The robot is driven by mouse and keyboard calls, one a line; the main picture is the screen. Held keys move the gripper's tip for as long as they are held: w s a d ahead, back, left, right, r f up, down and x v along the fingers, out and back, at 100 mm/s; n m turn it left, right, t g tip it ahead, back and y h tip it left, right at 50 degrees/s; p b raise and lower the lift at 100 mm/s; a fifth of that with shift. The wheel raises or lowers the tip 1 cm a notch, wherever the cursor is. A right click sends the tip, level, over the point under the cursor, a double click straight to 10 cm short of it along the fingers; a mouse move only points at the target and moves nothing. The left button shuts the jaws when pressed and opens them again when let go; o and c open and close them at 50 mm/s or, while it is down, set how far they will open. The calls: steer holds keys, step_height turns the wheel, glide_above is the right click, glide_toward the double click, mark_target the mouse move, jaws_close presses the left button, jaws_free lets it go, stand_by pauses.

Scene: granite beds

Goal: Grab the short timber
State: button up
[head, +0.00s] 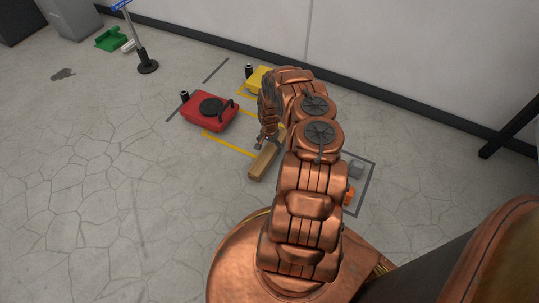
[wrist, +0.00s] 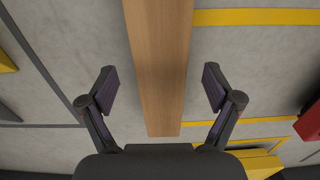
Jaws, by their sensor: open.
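The short timber is a brown wooden beam (head: 264,163) lying on the grey floor in the head view, just below my gripper (head: 266,141). In the wrist view the timber (wrist: 158,65) runs from the top edge down the middle, with its near end close to the gripper body. My gripper (wrist: 159,90) is open, with one finger on each side of the timber and a gap on both sides. Whether the fingers are at the timber's height cannot be told. My arm hides part of the area around the timber's far end in the head view.
A red case (head: 209,110) and a partly hidden yellow object (head: 259,80) stand behind the timber. A grey block (head: 355,169) and an orange object (head: 349,195) lie right of my arm. A sign post (head: 147,66) and green tray (head: 111,39) are far left. The left floor is mostly clear.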

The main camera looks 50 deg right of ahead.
mark_target(270, 150)
steer(key=shift+f+b, duration=0.45)
steer(key=shift+f, duration=1.15)
steer(key=shift+c, duration=0.2)
steer(key=c, duration=1.7)
